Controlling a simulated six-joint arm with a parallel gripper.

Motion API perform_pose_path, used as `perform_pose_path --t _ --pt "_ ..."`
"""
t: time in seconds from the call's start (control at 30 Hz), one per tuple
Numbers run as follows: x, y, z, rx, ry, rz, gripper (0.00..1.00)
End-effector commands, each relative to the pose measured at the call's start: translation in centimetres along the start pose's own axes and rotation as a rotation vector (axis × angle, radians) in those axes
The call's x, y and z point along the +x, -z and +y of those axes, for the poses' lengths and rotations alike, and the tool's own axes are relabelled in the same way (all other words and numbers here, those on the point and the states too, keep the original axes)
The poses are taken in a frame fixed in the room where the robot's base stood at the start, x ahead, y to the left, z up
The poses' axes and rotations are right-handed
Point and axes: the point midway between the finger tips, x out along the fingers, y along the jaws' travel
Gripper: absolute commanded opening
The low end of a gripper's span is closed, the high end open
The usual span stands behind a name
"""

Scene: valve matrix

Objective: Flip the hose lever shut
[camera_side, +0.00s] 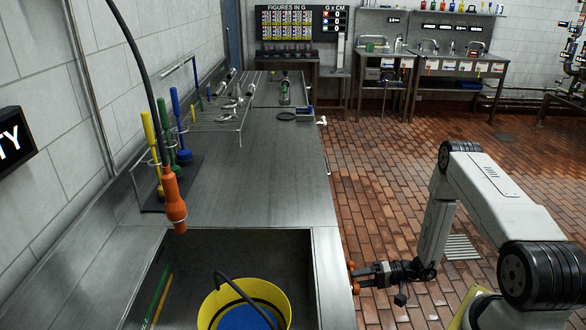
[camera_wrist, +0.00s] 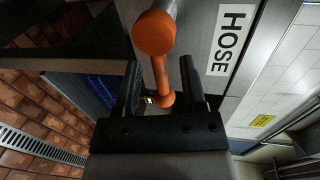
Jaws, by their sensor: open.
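The orange hose lever (camera_wrist: 162,84) shows in the wrist view, with a round orange hub (camera_wrist: 153,33) at its top. Its bar hangs down in the picture, between the two dark fingers of my gripper (camera_wrist: 160,75). The fingers are open, and I cannot tell whether either touches the bar. A white label reading HOSE (camera_wrist: 231,40) is on the grey panel beside the lever. In the side view, my gripper (camera_side: 366,276) is at the sink counter's front side, at small orange parts (camera_side: 352,268) that it partly hides.
A black hose with an orange nozzle (camera_side: 174,205) hangs above the counter (camera_side: 260,180). A yellow bucket (camera_side: 270,293) stands in the sink. Coloured brushes (camera_side: 178,120) and a wire rack (camera_side: 215,125) stand along the wall side. The tiled floor (camera_side: 380,165) right of the counter is clear.

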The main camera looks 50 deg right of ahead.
Motion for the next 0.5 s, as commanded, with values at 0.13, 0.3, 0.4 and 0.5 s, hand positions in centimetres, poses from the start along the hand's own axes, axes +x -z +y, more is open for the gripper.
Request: perform_pose_path --t 0.13,0.3,0.4,0.5 --pt "-1.8 0.1 0.0 0.000 0.000 0.004 0.53" --pt "-3.8 0.1 0.0 -0.001 0.000 0.005 0.53" --pt "-4.7 0.1 0.0 0.000 0.000 0.004 0.53" --pt "-5.3 0.1 0.0 0.000 0.000 0.003 0.53"
